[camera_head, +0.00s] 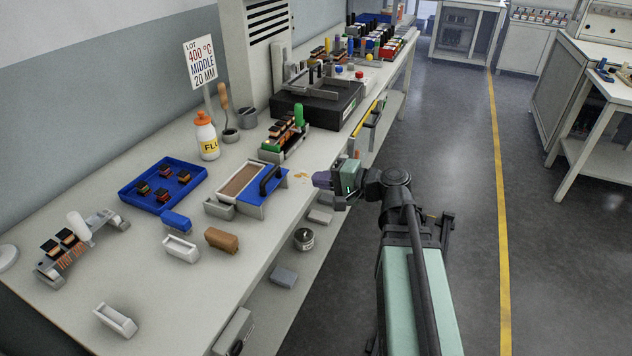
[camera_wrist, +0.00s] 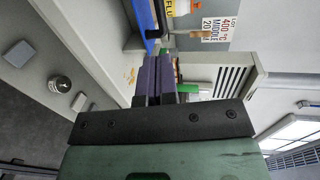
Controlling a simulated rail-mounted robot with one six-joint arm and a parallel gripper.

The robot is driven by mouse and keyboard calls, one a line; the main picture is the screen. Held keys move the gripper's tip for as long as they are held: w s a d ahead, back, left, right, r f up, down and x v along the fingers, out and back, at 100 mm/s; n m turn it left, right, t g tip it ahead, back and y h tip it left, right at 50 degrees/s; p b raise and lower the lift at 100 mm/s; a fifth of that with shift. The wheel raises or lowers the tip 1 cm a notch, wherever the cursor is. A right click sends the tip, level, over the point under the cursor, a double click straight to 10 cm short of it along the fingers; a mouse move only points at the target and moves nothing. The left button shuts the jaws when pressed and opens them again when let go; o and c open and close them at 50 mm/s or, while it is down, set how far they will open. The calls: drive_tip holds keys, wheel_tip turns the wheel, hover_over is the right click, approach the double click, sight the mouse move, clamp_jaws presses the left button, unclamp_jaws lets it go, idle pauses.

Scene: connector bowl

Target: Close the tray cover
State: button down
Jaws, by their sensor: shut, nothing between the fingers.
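A narrow grey tray (camera_head: 222,209) with a brown inside stands near the front edge of the bench. Its blue cover (camera_head: 256,202), with a black arched handle (camera_head: 271,177), sits toward the right side, and the brown inside shows open on the left. My gripper (camera_head: 318,180) is to the right of the cover, apart from it, near the bench edge. Its purple fingers are together and hold nothing, as the wrist view (camera_wrist: 155,78) also shows. A blue strip at the top of the wrist view is partly hidden by the fingers, and I cannot tell surely what it is.
A blue tray (camera_head: 128,196) with several small parts lies left of the grey tray. A blue block (camera_head: 176,221), a brown block (camera_head: 221,240) and a white holder (camera_head: 181,248) lie in front. A green-ended connector fixture (camera_head: 285,138) and a flux bottle (camera_head: 206,137) stand behind.

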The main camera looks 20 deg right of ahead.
sight(273, 175)
drive_tip(key=b+x, duration=0.1)
drive_tip(key=x, duration=1)
drive_tip(key=shift+f+b, duration=0.1)
drive_tip(key=shift+b, duration=0.3)
